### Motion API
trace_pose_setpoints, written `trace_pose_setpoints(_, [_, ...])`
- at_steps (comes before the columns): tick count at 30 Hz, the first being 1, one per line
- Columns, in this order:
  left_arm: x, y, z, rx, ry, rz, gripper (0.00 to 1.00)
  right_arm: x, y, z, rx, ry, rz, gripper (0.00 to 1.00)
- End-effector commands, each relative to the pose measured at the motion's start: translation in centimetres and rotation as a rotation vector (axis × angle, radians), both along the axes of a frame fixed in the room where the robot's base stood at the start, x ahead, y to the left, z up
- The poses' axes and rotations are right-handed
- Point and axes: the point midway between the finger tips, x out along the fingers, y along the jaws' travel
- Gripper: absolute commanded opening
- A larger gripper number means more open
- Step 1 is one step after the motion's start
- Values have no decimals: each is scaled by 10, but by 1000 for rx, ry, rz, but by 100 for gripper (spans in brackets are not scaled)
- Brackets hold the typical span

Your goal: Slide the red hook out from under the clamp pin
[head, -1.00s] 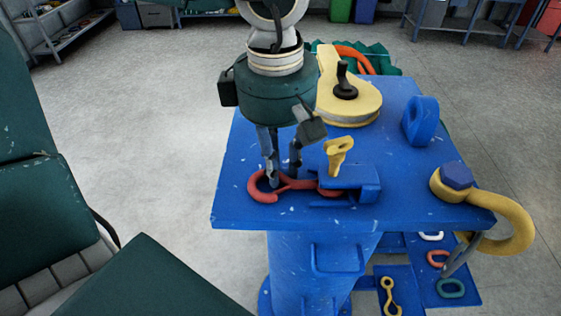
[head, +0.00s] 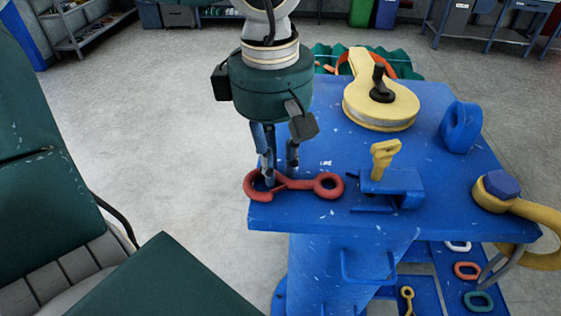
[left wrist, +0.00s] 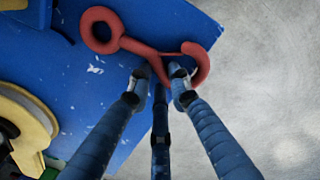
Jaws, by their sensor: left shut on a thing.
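The red hook (head: 292,185) lies at the left front edge of the blue table, its curved end sticking out past the edge and its ring end over the top. It is clear of the blue clamp (head: 392,188), which stands to its right with a yellow pin (head: 384,158) upright in it. My left gripper (head: 279,180) points down and is shut on the hook near its curved end. In the left wrist view the hook (left wrist: 135,46) shows whole, with the fingertips (left wrist: 162,82) at its shank by the bend. My right gripper is not in view.
The blue table (head: 330,210) also bears a yellow pulley block (head: 380,105), a blue ring-shaped part (head: 460,127) and a yellow shackle (head: 520,215) at its right corner. A lower shelf holds several small links. Open floor lies left of the table.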

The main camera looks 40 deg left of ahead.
Motion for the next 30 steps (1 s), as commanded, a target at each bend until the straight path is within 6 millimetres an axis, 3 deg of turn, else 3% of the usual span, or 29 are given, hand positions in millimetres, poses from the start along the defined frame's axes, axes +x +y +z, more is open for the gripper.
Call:
trace_pose_setpoints(8, [0,0,1,-1,-2,0,0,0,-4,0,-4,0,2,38])
trace_pose_setpoints(9, [0,0,1,-1,-2,0,25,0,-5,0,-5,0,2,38])
trace_pose_setpoints(12, [0,0,1,-1,-2,0,41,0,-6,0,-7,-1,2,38])
trace_pose_setpoints(23, [1,0,6,0,-4,0,41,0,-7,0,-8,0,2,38])
trace_pose_setpoints(30, [-1,0,48,-1,-8,2,41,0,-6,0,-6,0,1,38])
